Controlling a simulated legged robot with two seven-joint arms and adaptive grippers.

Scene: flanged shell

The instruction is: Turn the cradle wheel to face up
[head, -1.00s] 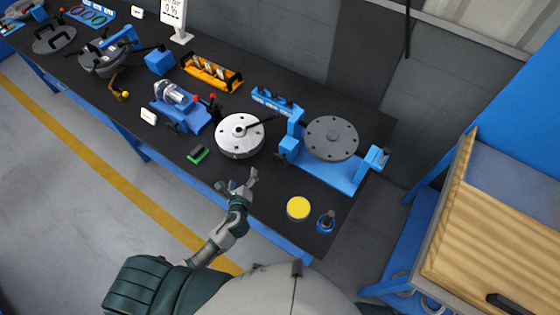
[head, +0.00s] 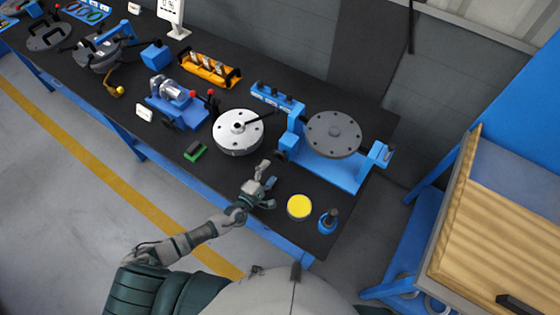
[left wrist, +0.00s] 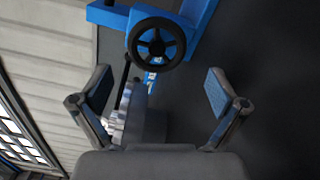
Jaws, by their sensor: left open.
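The blue cradle (head: 335,175) stands near the right end of the bench, with a dark grey round flanged plate (head: 333,134) held between its posts. Its small black wheel (head: 281,156) is on the left post, partly hard to make out in the head view. In the left wrist view the black spoked wheel (left wrist: 157,43) shows clearly ahead, a little beyond the fingertips. My left gripper (head: 267,184) is over the front part of the bench, below the wheel in the picture. It is open and empty, also in the left wrist view (left wrist: 159,80), and apart from the wheel. My right gripper is out of view.
A silver flanged shell (head: 238,130) with a black handle sits left of the cradle. A yellow disc (head: 299,206) and a blue pot (head: 328,221) lie right of my gripper. A green block (head: 195,151) lies to the left. A wooden-topped unit (head: 500,230) stands at right.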

